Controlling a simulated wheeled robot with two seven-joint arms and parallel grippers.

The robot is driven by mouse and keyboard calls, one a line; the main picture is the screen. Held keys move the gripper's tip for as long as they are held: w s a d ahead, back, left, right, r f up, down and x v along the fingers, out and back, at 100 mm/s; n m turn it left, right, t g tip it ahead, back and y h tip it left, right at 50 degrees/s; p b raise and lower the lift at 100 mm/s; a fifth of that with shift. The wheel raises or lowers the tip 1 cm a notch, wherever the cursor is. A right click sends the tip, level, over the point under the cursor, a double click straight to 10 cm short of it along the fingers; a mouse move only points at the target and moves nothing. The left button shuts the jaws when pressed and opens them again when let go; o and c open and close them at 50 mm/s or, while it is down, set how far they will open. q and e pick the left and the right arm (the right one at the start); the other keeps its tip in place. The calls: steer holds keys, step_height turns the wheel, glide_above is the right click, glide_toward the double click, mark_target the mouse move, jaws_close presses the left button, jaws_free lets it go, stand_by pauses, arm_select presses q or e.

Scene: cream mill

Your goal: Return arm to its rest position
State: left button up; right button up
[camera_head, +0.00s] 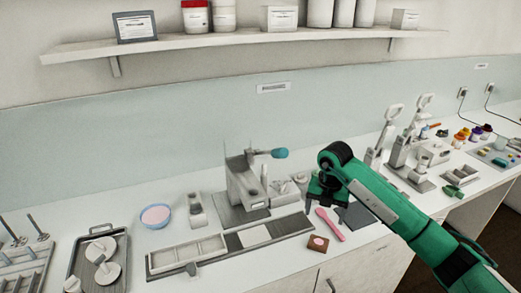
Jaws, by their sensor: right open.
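My right arm comes in from the lower right, green with black joints. Its black gripper (322,187) points down over the counter, to the right of the grey mill-like machine with a teal handle knob (280,153). It is open, and I see nothing held in it. A pink spatula (330,225) lies on the counter just below the gripper. A dark flat plate (356,215) lies behind the arm, partly hidden. My left gripper is not in view.
A small brown block (318,243) lies at the front edge. Lever presses (398,150) stand at the right. A shelf (230,40) runs above.

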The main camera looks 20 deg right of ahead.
steer(key=s+a+f+n+t+y, duration=0.1)
steer(key=s+a+n+t+y, duration=0.15)
steer(key=a+y, duration=1.15)
steer(key=s+a+r+m+t+y, duration=0.25)
steer(key=a+r+m+t, duration=0.35)
steer(key=a+r+t, duration=0.5)
steer(key=d+m+t+h, duration=0.75)
steer(key=m+h, duration=0.35)
steer(key=m, duration=0.3)
steer(key=s+d+f+m+g+h, duration=0.45)
steer(key=d+f+m+h, duration=0.2)
steer(key=f, duration=0.25)
steer(key=s+a+f+m+g+y, duration=0.1)
steer(key=s+f+g, duration=0.55)
steer(key=s, duration=0.45)
steer(key=s+a+f+m+g, duration=0.1)
steer(key=s+f+g, duration=0.6)
steer(key=s, duration=0.4)
step_height(320, 180, down, 32)
steer(key=s+d+f+g, duration=0.2)
steer(key=s+d+f, duration=0.1)
steer(key=s+f, duration=1.6)
steer(key=shift+s+f+n, duration=0.2)
steer(key=shift+f+n, duration=0.1)
